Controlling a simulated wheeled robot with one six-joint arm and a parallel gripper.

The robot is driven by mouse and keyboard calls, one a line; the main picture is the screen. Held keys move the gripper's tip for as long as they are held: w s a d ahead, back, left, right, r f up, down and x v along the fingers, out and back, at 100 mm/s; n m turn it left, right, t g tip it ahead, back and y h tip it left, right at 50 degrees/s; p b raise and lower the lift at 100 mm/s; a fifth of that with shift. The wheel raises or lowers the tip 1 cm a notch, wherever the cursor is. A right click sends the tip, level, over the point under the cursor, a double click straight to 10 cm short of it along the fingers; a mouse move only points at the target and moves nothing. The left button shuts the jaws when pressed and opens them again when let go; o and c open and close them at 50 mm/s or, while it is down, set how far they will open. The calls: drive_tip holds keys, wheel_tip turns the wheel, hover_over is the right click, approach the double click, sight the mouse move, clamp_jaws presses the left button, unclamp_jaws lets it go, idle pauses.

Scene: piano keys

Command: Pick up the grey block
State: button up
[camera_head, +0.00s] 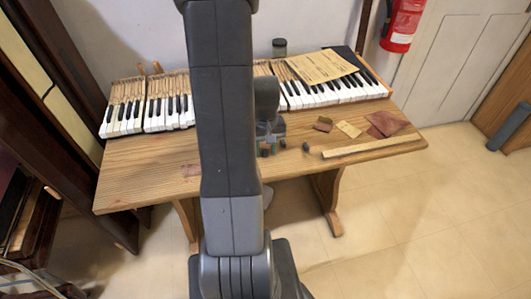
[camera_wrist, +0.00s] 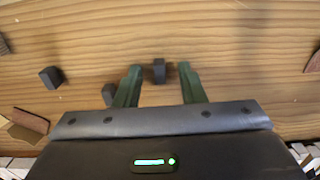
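Several small dark grey blocks lie on the wooden table; their shades are close, so I cannot tell for sure which one is meant. One grey block (camera_wrist: 158,70) is between the tips of my gripper's green fingers (camera_wrist: 159,75) in the wrist view, with a gap on either side. My gripper is open and low over the table. A second dark block (camera_wrist: 108,94) sits just left of the left finger, and a third block (camera_wrist: 50,77) lies farther left. In the head view, the third block (camera_head: 306,147) is right of my gripper (camera_head: 266,149).
The wooden table (camera_head: 135,183) carries piano keyboard sections (camera_head: 168,113) along its back. A pale wooden strip (camera_head: 372,146), brown scraps (camera_head: 386,124) and a yellow sheet (camera_head: 322,66) lie to the right. A dark jar (camera_head: 279,47) stands at the back.

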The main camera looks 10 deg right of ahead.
clamp_jaws()
